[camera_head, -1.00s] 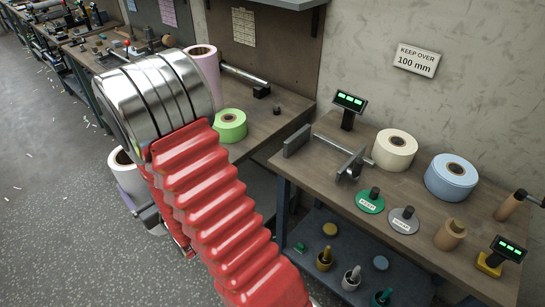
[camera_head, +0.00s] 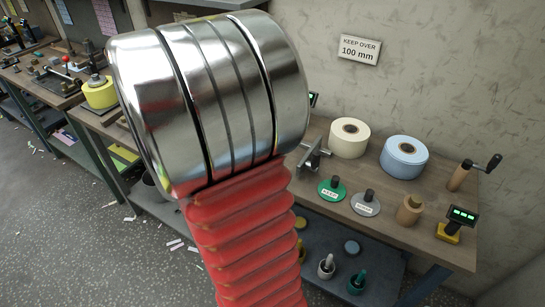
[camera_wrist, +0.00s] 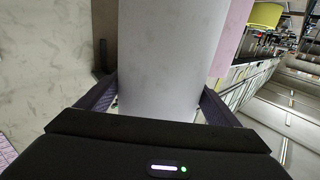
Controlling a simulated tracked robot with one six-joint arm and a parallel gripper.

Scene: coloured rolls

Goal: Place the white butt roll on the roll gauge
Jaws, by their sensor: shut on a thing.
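In the wrist view, my gripper (camera_wrist: 160,100) is shut on a large white roll (camera_wrist: 170,55), with a dark finger on each side of it. The roll fills the middle of that view and its ends are cut off or hidden. In the head view, my arm hides both the gripper and the roll. What looks like the roll gauge, with metal plates (camera_head: 312,157) and a small green-lit display (camera_head: 313,99), stands on the right bench, largely hidden behind my arm.
The right bench (camera_head: 405,225) holds a cream roll (camera_head: 349,140), a blue roll (camera_head: 404,158), a green disc (camera_head: 331,190), a grey disc (camera_head: 365,204), a brown core (camera_head: 409,210) and a yellow-based display (camera_head: 455,224). A yellow roll (camera_head: 99,93) stands on the left bench.

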